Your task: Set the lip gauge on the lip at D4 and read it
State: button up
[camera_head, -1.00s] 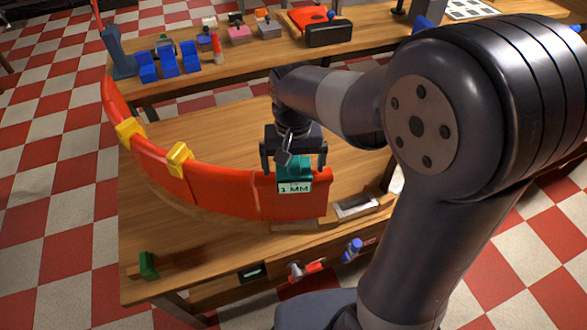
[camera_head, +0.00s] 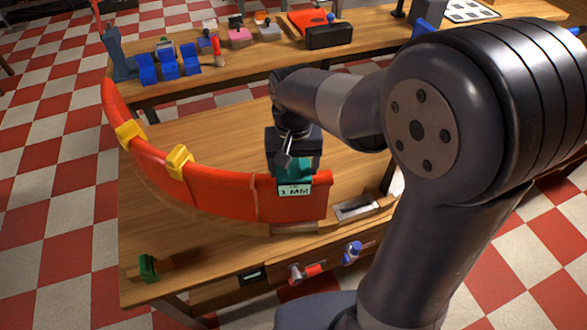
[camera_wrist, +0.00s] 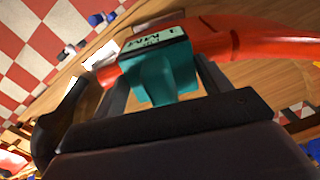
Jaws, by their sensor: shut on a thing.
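The teal lip gauge (camera_head: 295,188) sits at the top edge of the curved red duct lip (camera_head: 225,192), near its right end. Its label reads "1 MM". My gripper (camera_head: 294,165) is over it and shut on it. In the wrist view the gauge (camera_wrist: 160,65) stands between my gripper's fingers (camera_wrist: 163,95), with the red lip (camera_wrist: 235,38) right behind it. The D4 mark is not visible. Whether the gauge is fully seated on the lip I cannot tell.
Two yellow clamps (camera_head: 180,161) (camera_head: 130,134) sit on the lip to the left. A green block (camera_head: 148,268) and red and blue tools (camera_head: 352,252) are at the bench's front. Blue blocks (camera_head: 165,65) stand on the rear bench (camera_head: 240,75). The wood inside the curve is clear.

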notch_tip(320, 180, up, 10)
jog(key=shift+r, duration=0.1)
notch_tip(320, 180, up, 5)
jog(key=p, duration=0.4)
jog(key=shift+p, duration=0.4)
